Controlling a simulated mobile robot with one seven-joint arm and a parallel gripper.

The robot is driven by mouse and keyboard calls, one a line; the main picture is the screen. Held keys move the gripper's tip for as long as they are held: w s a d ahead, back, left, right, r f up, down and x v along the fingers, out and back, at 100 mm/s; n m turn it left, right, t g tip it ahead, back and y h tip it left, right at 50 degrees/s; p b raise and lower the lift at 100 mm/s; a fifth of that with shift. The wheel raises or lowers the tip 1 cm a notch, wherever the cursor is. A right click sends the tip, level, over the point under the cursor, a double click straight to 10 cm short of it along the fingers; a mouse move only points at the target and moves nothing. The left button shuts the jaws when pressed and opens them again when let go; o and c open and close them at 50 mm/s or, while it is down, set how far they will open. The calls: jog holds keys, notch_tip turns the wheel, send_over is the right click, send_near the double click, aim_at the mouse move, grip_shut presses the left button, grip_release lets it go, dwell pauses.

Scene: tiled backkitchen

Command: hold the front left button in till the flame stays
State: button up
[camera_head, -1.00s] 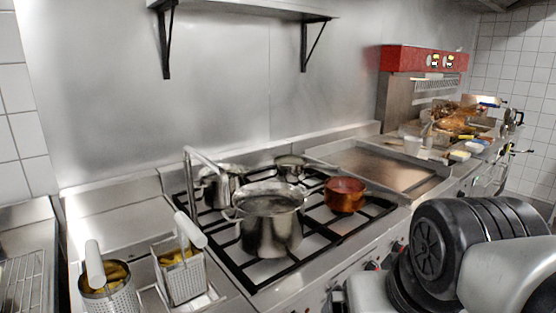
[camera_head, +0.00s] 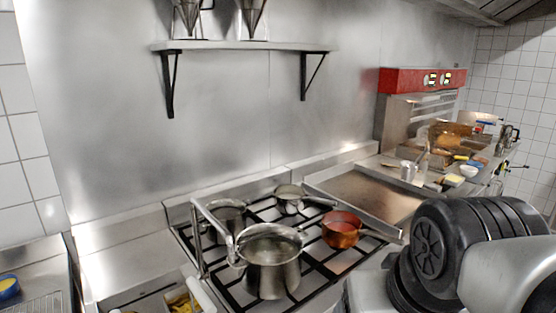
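The gas stove (camera_head: 318,272) has black grates and stands in the middle of the view. A large steel pot (camera_head: 272,268) sits at its front, with a second steel pot (camera_head: 226,216) behind it to the left. A pan (camera_head: 291,198) is at the back and a copper saucepan (camera_head: 341,230) on the right. The stove's front panel and its buttons are out of view or hidden, and I see no flame. My arm (camera_head: 470,255) fills the lower right. My gripper is not in view.
Fryer baskets (camera_head: 185,303) are at the lower left. A flat griddle (camera_head: 365,190) adjoins the stove on the right. A wall shelf (camera_head: 240,46) is above. A cluttered counter (camera_head: 455,170) lies at the far right.

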grip_shut()
dwell(1.4)
